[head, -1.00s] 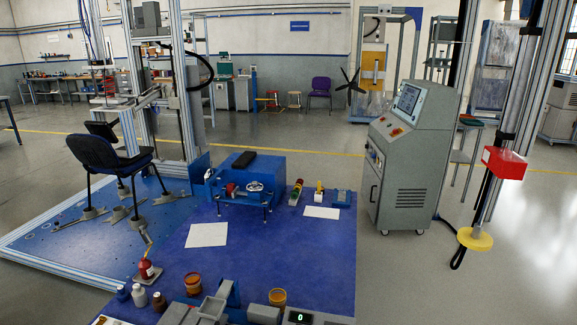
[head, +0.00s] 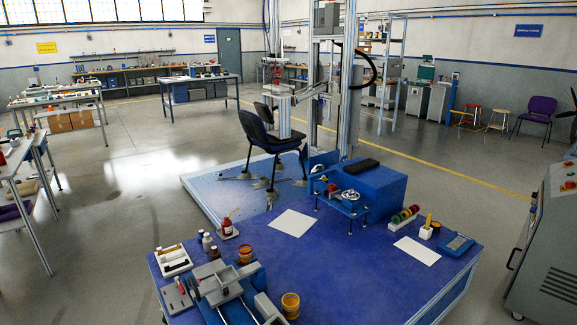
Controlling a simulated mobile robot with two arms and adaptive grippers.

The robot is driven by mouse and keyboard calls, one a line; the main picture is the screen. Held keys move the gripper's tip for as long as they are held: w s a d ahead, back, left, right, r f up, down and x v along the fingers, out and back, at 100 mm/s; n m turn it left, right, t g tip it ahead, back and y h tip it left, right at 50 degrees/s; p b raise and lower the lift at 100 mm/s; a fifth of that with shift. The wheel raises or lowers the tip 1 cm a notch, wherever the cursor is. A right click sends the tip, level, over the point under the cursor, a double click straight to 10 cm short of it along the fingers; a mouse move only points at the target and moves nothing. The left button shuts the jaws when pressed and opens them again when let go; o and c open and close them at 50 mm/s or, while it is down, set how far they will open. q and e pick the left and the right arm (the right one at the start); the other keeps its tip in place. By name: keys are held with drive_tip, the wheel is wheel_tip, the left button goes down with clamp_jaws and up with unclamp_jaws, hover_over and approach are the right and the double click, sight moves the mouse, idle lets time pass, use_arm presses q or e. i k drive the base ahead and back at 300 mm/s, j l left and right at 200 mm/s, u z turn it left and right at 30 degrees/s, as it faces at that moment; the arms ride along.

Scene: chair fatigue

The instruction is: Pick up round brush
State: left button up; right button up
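I cannot make out a round brush for certain. A white tray (head: 173,265) at the left front of the blue table (head: 262,254) holds several small long items, too small to tell apart; a round brush may be among them. Neither of my grippers shows in the head view.
Bottles (head: 207,242), an orange jar (head: 290,304) and a grey vise-like fixture (head: 222,282) crowd the table's near left. White sheets (head: 293,222) lie farther back. A chair (head: 262,140) stands on the test rig behind. A grey console (head: 548,245) stands at right. Open floor lies at left.

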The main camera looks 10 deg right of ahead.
sight(429, 215)
drive_tip(key=i+l+u, duration=0.15)
drive_tip(key=l+u, duration=0.25)
drive_tip(key=l, duration=0.25)
drive_tip(key=i+l+u, duration=0.1)
drive_tip(key=l+u, duration=0.25)
drive_tip(key=l, duration=0.25)
drive_tip(key=l+u, duration=0.4)
drive_tip(key=l, duration=0.25)
drive_tip(key=k+l+u, duration=0.15)
drive_tip(key=l+u, duration=0.2)
drive_tip(key=l, duration=0.3)
drive_tip(key=l+z, duration=0.1)
drive_tip(key=l, duration=0.45)
drive_tip(key=i+l+z, duration=0.1)
drive_tip(key=l, duration=1)
drive_tip(key=i+l+z, duration=0.15)
drive_tip(key=l, duration=0.4)
drive_tip(key=l+z, duration=0.6)
drive_tip(key=z, duration=0.2)
drive_tip(key=i+l+z, duration=0.15)
drive_tip(key=z, duration=0.25)
drive_tip(key=l, duration=0.1)
